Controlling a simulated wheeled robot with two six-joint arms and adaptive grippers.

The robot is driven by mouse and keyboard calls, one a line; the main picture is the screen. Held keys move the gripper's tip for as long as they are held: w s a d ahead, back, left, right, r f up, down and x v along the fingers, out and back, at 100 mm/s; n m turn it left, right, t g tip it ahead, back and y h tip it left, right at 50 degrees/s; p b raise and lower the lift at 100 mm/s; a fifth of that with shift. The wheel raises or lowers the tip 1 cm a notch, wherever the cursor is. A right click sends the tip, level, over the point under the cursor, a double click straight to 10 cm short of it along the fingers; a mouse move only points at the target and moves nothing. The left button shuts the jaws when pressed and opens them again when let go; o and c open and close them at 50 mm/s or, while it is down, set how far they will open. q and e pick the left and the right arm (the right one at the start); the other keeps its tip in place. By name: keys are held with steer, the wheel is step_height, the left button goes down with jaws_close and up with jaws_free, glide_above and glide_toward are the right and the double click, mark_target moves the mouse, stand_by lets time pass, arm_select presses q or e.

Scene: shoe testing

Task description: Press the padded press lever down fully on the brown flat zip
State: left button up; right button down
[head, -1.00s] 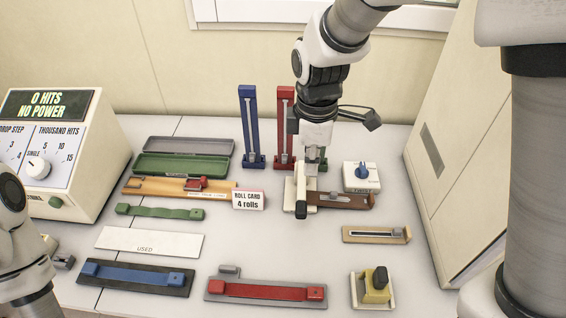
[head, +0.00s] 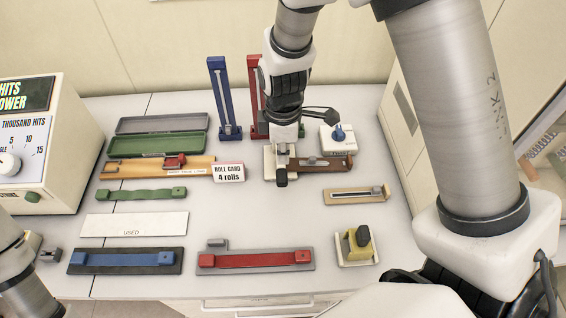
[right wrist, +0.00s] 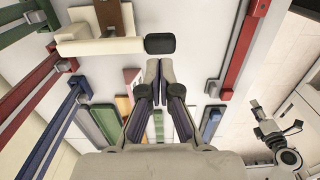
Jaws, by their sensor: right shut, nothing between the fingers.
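The cream press lever (head: 268,163) has a black pad (head: 281,180) on its front end. It stands at the left end of the brown flat zip (head: 334,164), near the table's middle. My right gripper (head: 283,154) points down above the lever, just behind the pad, and its fingertips are hard to make out there. In the right wrist view, my right gripper (right wrist: 160,62) is shut and empty, its tips close to the black pad (right wrist: 160,44). The brown zip (right wrist: 120,18) lies beyond the lever. Only part of my left arm shows at the lower left.
Blue (head: 222,95) and red (head: 254,95) upright stands are behind the lever. A white dial box (head: 338,145) stands behind the zip. The roll card (head: 229,172) is left. Bare table lies before the pad.

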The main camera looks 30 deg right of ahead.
mark_target(284, 178)
step_height(284, 178, down, 5)
steer(key=shift+w+f+p, duration=0.1)
steer(key=shift+w+p, duration=0.05)
steer(key=shift+p, duration=0.4)
steer(key=f+b, duration=0.1)
steer(key=b, duration=0.1)
steer(key=f+b, duration=0.2)
steer(key=shift+s+a+f, duration=0.1)
steer(key=shift+s+f, duration=0.1)
steer(key=shift+s, duration=0.15)
steer(key=shift+s+r, duration=0.2)
steer(key=shift+s, duration=0.15)
steer(key=shift+f, duration=0.1)
